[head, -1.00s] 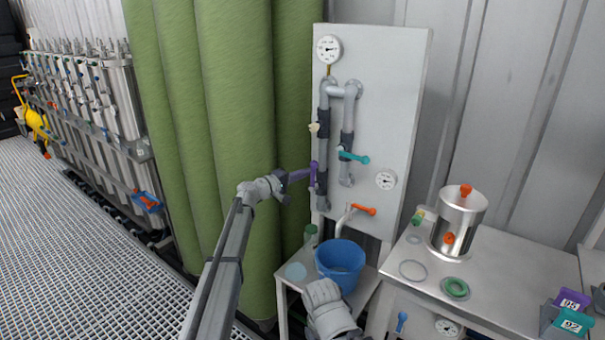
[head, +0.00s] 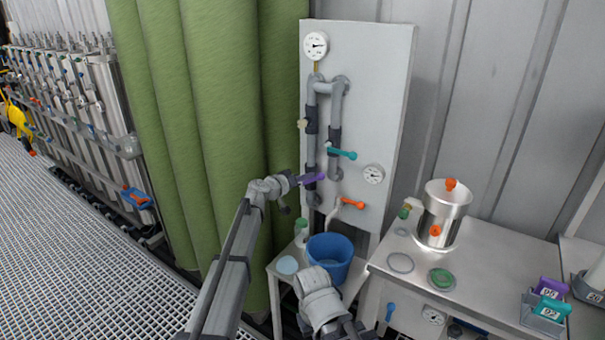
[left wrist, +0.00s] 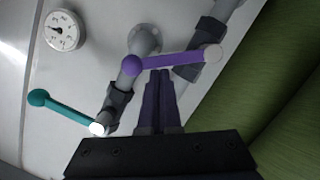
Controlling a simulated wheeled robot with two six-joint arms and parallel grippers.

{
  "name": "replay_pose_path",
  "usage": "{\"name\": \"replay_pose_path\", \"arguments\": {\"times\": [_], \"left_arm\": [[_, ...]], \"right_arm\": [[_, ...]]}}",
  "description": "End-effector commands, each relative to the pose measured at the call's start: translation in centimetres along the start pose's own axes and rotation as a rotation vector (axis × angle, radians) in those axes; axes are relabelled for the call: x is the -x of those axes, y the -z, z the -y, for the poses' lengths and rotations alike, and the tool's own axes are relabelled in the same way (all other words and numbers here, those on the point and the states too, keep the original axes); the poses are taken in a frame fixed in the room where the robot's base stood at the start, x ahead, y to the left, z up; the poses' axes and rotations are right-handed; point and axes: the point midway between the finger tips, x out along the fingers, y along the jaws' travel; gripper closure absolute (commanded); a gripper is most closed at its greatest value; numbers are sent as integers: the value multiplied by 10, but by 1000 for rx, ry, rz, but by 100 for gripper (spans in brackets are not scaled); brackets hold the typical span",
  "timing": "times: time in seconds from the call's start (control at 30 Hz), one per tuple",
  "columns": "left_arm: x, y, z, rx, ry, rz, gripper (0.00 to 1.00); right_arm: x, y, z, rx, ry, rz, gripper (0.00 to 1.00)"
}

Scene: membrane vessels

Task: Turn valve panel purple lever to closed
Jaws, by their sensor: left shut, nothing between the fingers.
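The valve panel (head: 385,105) is an upright white board with grey pipes. Its purple lever (head: 314,178) lies roughly crosswise to the left vertical pipe, its free end to the right. In the left wrist view the purple lever (left wrist: 175,60) runs from a purple ball end to a pale pivot end beside a dark valve body. My left gripper (head: 297,181) is at the lever from the left, shut and empty. In the left wrist view its fingertips (left wrist: 160,74) are together right beside the lever's middle; whether they touch cannot be told.
A teal lever (head: 342,154) and an orange lever (head: 353,204) sit close by on the panel. A blue bucket (head: 331,262) stands below. A green curtain (head: 225,130) is on the left, and a metal table (head: 480,260) with a steel vessel (head: 442,215) is on the right.

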Motion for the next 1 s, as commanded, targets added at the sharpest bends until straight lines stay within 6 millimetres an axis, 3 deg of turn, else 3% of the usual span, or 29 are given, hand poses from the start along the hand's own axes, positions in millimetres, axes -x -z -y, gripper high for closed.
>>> {"name": "replay_pose_path", "arguments": {"times": [0.6, 1.0], "left_arm": [[-8, -35, -6, -468, 117, 1, 100], [-10, -41, -5, -459, 116, 2, 100]], "right_arm": [[-19, 1, 2, 0, 0, 0, 100], [-24, 1, 2, 0, 0, 0, 100]]}}
